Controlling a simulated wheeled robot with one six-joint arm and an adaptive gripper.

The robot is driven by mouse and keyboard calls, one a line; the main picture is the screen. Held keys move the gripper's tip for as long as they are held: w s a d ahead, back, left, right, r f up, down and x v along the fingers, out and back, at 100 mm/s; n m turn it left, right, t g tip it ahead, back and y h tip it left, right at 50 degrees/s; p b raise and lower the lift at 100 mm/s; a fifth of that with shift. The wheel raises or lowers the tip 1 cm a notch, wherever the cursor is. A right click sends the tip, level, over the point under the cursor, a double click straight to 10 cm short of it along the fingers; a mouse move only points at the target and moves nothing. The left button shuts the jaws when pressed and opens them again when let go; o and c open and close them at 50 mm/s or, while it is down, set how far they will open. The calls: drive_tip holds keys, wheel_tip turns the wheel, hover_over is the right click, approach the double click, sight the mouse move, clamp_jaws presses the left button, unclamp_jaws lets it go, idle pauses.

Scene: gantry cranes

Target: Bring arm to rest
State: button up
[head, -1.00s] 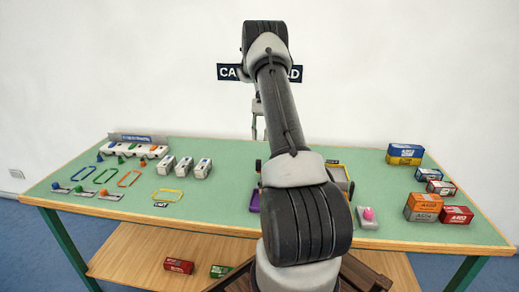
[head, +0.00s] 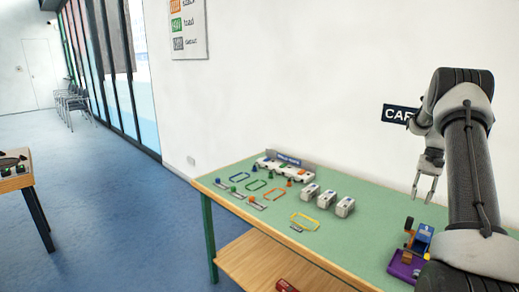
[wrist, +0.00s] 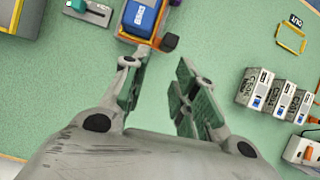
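My gripper (head: 426,188) hangs above the green table (head: 358,237), fingers pointing down, at the right of the head view. In the wrist view my gripper (wrist: 157,75) has its two fingers spread apart with nothing between them. Beyond the fingertips in that view is a blue block (wrist: 141,17) in a small wheeled vehicle. The same vehicle with its blue block (head: 422,235) and a purple tray (head: 404,266) shows below my gripper in the head view.
Several white boxes (head: 345,206) stand mid-table near a yellow outline (head: 304,221). Coloured outlines and pegs lie at the left. A white rack (head: 280,172) stands at the back. Open blue floor (head: 110,205) lies left of the table; another table (head: 14,182) is at far left.

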drive_tip(key=s+a+r+n+t+h, duration=0.2)
drive_tip(key=s+a+r+n+t, duration=0.2)
drive_tip(key=s+a+r, duration=0.6)
drive_tip(key=s+a+r+n+t+h, duration=0.1)
drive_tip(key=s+a+r+n+t, duration=0.3)
drive_tip(key=s+a+r, duration=0.6)
drive_tip(key=s+a, duration=0.6)
drive_tip(key=s, duration=0.2)
drive_tip(key=shift+s+a+r+n+h, duration=0.3)
drive_tip(key=shift+a+n+h, duration=0.05)
drive_tip(key=shift+n+h, duration=0.05)
